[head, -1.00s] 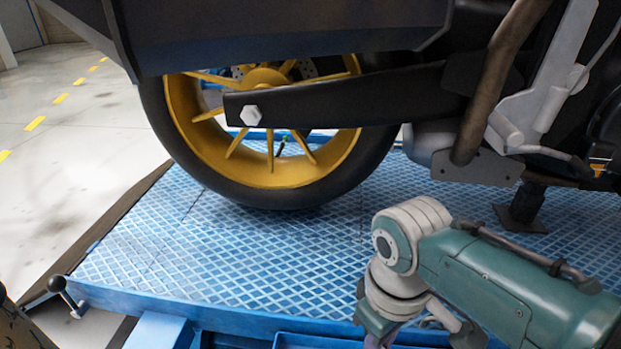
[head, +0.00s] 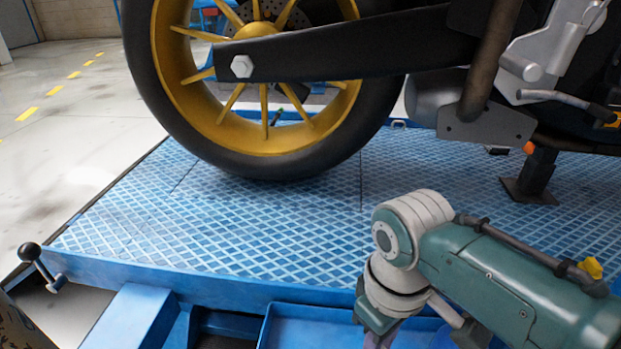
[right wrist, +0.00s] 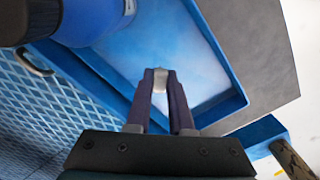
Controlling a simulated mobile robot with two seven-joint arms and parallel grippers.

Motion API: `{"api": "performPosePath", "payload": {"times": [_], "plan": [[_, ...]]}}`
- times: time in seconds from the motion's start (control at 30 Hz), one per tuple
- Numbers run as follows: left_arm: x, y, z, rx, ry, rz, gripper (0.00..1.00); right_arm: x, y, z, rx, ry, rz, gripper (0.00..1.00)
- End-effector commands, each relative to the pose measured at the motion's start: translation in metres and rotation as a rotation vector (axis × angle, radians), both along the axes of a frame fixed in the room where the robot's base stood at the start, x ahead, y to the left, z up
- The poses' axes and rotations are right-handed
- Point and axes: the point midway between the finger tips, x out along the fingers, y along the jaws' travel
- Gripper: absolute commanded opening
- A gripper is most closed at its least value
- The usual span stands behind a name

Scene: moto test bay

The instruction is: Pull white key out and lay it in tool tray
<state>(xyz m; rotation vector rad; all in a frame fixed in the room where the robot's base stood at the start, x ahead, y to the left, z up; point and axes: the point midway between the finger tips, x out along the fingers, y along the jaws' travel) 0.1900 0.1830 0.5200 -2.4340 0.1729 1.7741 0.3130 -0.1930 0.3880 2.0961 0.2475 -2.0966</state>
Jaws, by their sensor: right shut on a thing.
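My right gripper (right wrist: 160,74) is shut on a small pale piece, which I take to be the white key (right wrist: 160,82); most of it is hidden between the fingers. The gripper hangs over a shallow blue tray (right wrist: 236,100), the likely tool tray. I cannot tell how high above its floor the key is. In the head view the tray (head: 300,312) shows at the bottom edge, and my right forearm and wrist hide part of it. The right fingertips are cut off below that view. My left gripper is not in view.
The blue lift platform (head: 230,225) carries the motorcycle's rear wheel (head: 255,145) behind my arm. A black-knobbed lever (head: 38,265) sticks out at the platform's left corner.

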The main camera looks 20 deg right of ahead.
Motion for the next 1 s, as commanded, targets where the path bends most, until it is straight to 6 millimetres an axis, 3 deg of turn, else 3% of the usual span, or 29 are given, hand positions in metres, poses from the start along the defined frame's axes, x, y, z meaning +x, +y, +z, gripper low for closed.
{"api": "performPosePath", "payload": {"times": [0.07,0.1,0.4,0.73,1.0], "plan": [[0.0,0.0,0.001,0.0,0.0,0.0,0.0,0.0,0.0,0.001,0.0,0.0,0.0,0.0],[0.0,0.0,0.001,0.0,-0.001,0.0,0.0,0.0,0.0,0.001,0.0,0.0,0.0,0.22],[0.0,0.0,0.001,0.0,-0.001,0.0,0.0,0.0,0.0,0.001,0.0,0.0,0.0,0.55],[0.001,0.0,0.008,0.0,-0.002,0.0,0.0,0.0,0.0,0.009,0.0,-0.001,0.0,0.55],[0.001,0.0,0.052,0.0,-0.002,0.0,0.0,0.0,0.0,0.062,0.0,-0.002,0.0,0.55]]}}
